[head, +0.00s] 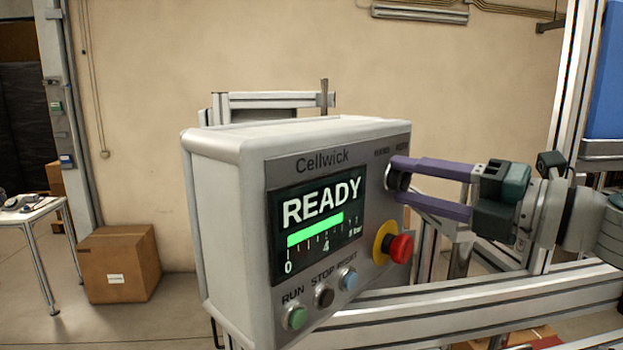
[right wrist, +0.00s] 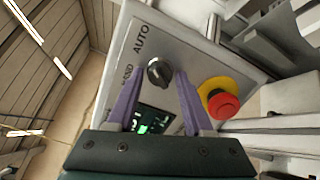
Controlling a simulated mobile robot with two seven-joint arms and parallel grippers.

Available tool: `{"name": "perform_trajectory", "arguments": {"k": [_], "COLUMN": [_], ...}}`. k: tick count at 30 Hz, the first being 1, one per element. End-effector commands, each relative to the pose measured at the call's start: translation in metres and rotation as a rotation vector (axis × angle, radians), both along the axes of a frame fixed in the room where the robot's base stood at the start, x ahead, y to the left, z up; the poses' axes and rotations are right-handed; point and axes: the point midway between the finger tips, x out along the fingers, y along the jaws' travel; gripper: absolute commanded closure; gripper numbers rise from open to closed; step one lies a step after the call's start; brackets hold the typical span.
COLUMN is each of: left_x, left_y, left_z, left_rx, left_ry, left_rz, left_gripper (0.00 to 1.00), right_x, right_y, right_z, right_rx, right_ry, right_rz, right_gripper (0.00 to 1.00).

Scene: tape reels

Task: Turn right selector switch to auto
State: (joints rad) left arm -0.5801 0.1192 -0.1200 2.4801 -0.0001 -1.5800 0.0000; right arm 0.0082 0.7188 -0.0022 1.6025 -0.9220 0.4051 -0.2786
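The grey control box (head: 215,190) carries a black selector switch, which shows best in the right wrist view (right wrist: 158,72), beside the printed words HAND and AUTO. I cannot tell for sure which word its handle points at. My right gripper (head: 400,182) reaches in from the right at the box's front panel, its purple fingers apart. In the right wrist view the gripper (right wrist: 160,78) has one finger on each side of the switch, with a small gap seeming to show. In the head view the fingers partly hide the switch. My left gripper is not in view.
Below the switch a red emergency stop button (head: 400,248) sticks out on a yellow ring. A lit READY display (head: 320,225) and a row of buttons, including a green one (head: 296,318), share the panel. Aluminium rails (head: 450,318) run below and right.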

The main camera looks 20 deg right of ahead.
Motion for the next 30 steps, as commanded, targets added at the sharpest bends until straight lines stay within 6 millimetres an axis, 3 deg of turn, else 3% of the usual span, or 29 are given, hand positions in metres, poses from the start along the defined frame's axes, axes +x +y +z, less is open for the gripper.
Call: {"name": "perform_trajectory", "arguments": {"k": [4,14,30], "left_x": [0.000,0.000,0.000], "left_y": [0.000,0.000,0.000], "left_z": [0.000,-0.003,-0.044], "left_rx": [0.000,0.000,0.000], "left_ry": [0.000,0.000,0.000], "left_rz": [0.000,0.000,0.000], "left_gripper": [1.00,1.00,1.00], "right_x": [0.000,-0.004,-0.072], "right_y": [0.000,-0.002,-0.032], "right_z": [0.000,-0.003,-0.005], "right_rx": [0.000,-0.002,-0.002], "right_ry": [0.000,0.002,0.004], "right_rz": [0.000,0.000,0.002], "right_gripper": [0.32,0.32,0.32]}}
